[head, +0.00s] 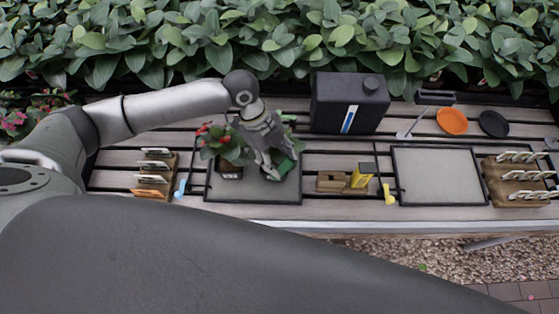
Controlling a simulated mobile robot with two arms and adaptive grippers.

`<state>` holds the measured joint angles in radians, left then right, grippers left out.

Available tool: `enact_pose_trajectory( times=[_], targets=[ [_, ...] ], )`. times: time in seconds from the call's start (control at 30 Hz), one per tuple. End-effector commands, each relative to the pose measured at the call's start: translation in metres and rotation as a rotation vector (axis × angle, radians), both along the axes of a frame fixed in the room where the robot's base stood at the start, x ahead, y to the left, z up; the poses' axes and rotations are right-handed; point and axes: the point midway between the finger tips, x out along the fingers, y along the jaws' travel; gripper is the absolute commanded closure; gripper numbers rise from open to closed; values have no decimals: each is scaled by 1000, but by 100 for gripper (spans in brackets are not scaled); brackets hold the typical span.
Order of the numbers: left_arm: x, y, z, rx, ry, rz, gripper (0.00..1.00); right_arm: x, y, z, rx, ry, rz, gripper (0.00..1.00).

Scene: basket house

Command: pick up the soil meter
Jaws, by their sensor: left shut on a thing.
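My left gripper (274,166) reaches down over the left tray (254,194), with its fingers shut on a small green thing (287,167). The fingers hide part of it, and I cannot tell whether it is the soil meter or whether it touches the tray. A yellow, dark-topped thing (361,176) stands upright at a wooden block (331,181), right of the left tray and apart from the gripper. It may be the soil meter, but it is too small to be sure. My right gripper is not in view.
A red-flowered potted plant (225,145) stands close left of the gripper. A black canister (349,103) is behind. The right tray (438,177) is empty. Wooden racks (153,176) (520,180) hold labels at both ends. An orange saucer (452,121) and a black saucer (494,123) lie back right.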

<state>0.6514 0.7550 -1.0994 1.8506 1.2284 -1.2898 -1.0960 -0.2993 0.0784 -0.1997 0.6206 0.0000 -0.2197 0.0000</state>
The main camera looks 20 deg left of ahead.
Motion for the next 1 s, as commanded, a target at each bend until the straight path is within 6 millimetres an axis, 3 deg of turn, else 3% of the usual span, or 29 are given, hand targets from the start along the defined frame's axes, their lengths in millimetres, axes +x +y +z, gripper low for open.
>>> enact_pose_trajectory(
  times=[0.17, 0.37, 0.77, 1.0],
  targets=[
    [1, 0, 8, -3, -4, 0, 97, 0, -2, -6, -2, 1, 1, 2],
    [-1, -2, 32, -3, -6, -3, 97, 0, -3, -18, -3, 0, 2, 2],
    [-40, -27, 87, -5, -8, -6, 97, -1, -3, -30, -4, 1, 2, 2],
    [-84, -53, 110, -4, -5, -8, 97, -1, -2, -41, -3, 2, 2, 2]
  ],
)
